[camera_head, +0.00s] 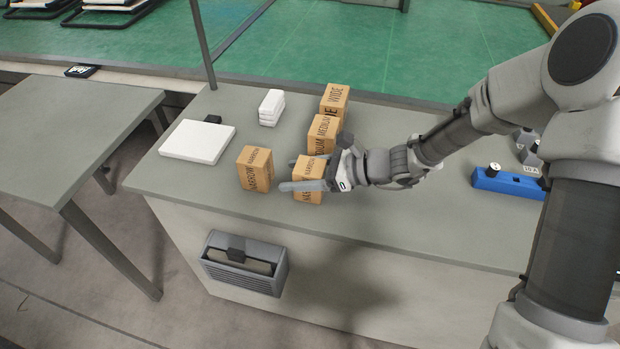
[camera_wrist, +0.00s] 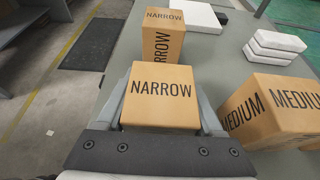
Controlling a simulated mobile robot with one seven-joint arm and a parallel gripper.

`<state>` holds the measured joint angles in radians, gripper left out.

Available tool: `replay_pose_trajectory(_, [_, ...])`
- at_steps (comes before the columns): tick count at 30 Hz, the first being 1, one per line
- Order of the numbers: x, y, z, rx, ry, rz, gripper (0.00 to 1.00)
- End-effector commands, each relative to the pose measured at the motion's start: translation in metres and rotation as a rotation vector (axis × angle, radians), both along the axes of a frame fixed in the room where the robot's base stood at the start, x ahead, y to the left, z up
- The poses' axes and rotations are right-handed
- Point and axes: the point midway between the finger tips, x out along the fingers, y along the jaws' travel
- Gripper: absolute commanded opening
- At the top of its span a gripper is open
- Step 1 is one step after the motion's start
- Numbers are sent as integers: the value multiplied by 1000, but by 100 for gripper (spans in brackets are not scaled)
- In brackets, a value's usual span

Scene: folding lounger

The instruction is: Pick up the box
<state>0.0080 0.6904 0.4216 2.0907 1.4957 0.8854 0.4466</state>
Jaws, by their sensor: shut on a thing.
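The box in my gripper is a tan cardboard box (camera_head: 312,172) printed NARROW, near the front edge of the grey table. It also shows in the wrist view (camera_wrist: 160,104), with its top face towards the camera. My gripper (camera_head: 306,174) is shut on this box, one finger on each side. In the wrist view the fingers flank it left and right. The head view does not clearly tell whether its underside touches the table. A second NARROW box (camera_head: 256,168) stands apart, to its left.
MEDIUM (camera_head: 322,132) and WIDE (camera_head: 336,98) boxes stand behind the held box. A white slab (camera_head: 198,141) and a white stack (camera_head: 271,107) lie at the left. A blue holder with weights (camera_head: 507,183) is at the right. A pole (camera_head: 203,45) rises at the back left.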

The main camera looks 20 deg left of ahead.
Motion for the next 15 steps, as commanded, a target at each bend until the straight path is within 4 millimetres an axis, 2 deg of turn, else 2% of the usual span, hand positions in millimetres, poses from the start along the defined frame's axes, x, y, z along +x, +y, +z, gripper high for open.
replay_pose_trajectory(1, [0, 0, 0, 0, 0, 0, 10])
replay_pose_trajectory(3, [0, 0, 0, 1, 0, 0, 2])
replay_pose_trajectory(10, [0, 0, 2, 1, -1, 0, 2])
replay_pose_trajectory(15, [0, 0, 13, 1, -4, 1, 2])
